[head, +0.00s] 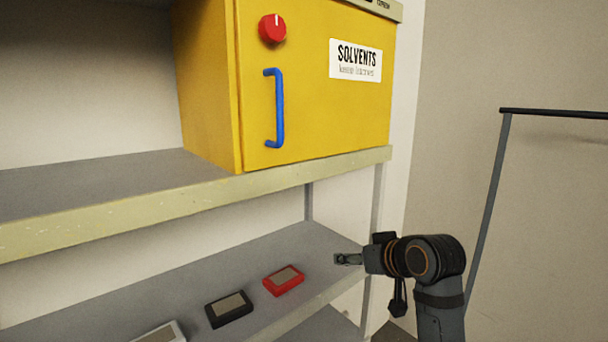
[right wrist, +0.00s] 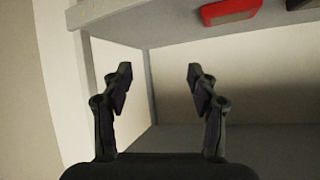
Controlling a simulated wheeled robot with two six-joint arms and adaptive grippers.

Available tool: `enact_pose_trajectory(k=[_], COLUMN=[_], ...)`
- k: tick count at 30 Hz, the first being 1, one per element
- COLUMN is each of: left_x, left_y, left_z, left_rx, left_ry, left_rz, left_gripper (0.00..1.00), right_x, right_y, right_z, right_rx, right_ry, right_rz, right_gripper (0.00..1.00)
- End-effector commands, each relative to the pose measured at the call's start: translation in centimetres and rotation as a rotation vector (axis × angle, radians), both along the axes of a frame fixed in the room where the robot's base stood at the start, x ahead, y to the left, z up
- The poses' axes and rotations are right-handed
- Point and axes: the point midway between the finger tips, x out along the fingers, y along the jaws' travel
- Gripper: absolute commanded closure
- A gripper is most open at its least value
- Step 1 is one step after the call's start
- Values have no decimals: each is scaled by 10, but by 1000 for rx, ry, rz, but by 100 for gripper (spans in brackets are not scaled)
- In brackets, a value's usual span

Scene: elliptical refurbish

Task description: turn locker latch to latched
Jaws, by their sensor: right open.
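A yellow locker (head: 310,100) stands on the upper shelf, its door shut as far as I can see. A round red latch knob (head: 272,29) sits at the door's upper left, with a pale mark near its top. A blue handle (head: 277,108) is below the knob. A white label on the door reads "SOLVENTS". My right gripper (head: 347,259) is below and to the right of the locker, by the lower shelf's right end, well apart from the knob. In the right wrist view its two fingers (right wrist: 160,80) are spread and empty. My left gripper is not in view.
The upper shelf (head: 120,205) has a pale front edge below the locker. The lower shelf (head: 180,285) holds a red device (head: 284,280), a black device (head: 229,309) and a pale device (head: 160,333). A dark metal frame (head: 490,195) stands at the right. The space before the locker door is clear.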

Motion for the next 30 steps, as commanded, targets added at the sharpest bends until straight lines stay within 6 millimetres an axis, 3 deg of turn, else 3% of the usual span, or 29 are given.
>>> enact_pose_trajectory(k=[1, 5, 8, 12, 15, 18, 21, 26, 30], left_x=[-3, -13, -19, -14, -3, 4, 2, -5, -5], left_y=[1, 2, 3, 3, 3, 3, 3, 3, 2], left_z=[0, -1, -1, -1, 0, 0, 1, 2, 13], left_rx=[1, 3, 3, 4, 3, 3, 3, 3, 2], left_ry=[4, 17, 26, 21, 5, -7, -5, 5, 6], left_rz=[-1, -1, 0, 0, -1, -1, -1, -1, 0], left_gripper=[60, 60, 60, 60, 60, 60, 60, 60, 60], right_x=[-2, -7, -26, -81, -122, -149, -161, -159, -143], right_y=[7, 26, 43, 67, 80, 88, 91, 93, 105], right_z=[45, 142, 225, 338, 391, 420, 430, 432, 434], right_rx=[7, 25, 27, 5, -21, -40, -49, -49, -47], right_ry=[-65, -197, -314, -485, -575, -628, -649, -649, -647], right_rz=[27, 100, 170, 273, 329, 362, 376, 378, 380], right_gripper=[40, 40, 40, 40, 40, 40, 40, 40, 40])
